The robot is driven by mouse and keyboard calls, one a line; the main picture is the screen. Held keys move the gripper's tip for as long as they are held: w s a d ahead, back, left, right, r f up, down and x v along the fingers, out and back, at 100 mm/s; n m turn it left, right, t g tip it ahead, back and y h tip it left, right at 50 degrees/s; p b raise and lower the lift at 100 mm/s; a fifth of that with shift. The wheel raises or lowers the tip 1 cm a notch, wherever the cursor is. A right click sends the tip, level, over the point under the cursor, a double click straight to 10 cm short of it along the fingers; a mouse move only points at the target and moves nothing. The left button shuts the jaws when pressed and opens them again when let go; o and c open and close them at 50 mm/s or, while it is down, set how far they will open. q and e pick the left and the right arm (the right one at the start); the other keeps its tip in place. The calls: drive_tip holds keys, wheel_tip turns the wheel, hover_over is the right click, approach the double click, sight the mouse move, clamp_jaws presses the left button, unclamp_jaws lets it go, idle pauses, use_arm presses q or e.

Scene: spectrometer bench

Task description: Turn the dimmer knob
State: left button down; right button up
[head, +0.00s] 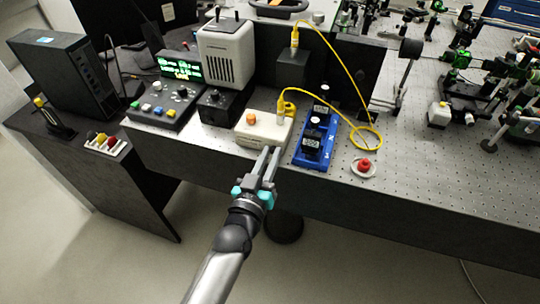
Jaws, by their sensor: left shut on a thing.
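My left gripper (268,160) reaches up from the bottom, its fingertips at the front face of a cream box (245,132), near that box's right end. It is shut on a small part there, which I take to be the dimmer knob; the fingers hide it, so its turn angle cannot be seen. The box has an orange button (251,118) on top and a yellow cable at its right end. My right gripper is not in view.
A blue holder (324,133) with black blocks stands just right of the cream box. A red button (364,165) on a white disc sits further right. A control panel (163,112) and a white-grey lamp unit (225,52) stand behind left.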

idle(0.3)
use_arm(q)
drive_tip(key=n+p, duration=0.1)
drive_tip(key=n, duration=0.1)
drive_tip(key=shift+r+n, duration=0.1)
drive_tip(key=shift+n, duration=0.3)
drive_tip(key=shift+n+p, duration=0.3)
drive_tip(key=shift+n, duration=1)
drive_tip(key=c, duration=0.8)
unclamp_jaws()
drive_tip(key=shift+s, duration=0.1)
drive_tip(key=p+v, duration=0.1)
drive_tip(key=v, duration=1.4)
drive_tip(key=shift+a, duration=0.1)
